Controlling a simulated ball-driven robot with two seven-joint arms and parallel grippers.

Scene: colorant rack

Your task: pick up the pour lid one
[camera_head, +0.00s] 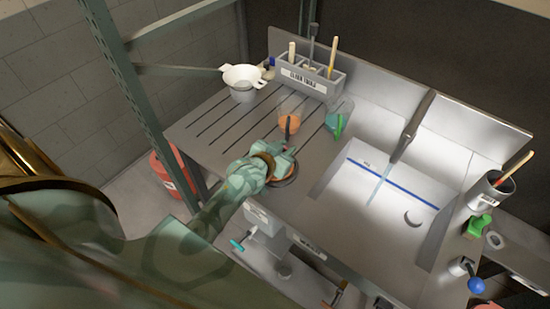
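A dark round piece with an orange-red inner edge (287,182) lies flat near the front edge of the drainboard, left of the sink; it looks like a pour lid, but I cannot read any marking on it. My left gripper (284,162) is right over it, pointing down, and hides much of it. The fingers are small and blend together, so I cannot tell whether they are open or touch the lid. My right gripper is not in view.
A white strainer (243,75) sits farther back left. A grey tool holder (308,83) stands at the back. The sink (375,220) is to the right, under a faucet (412,128).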

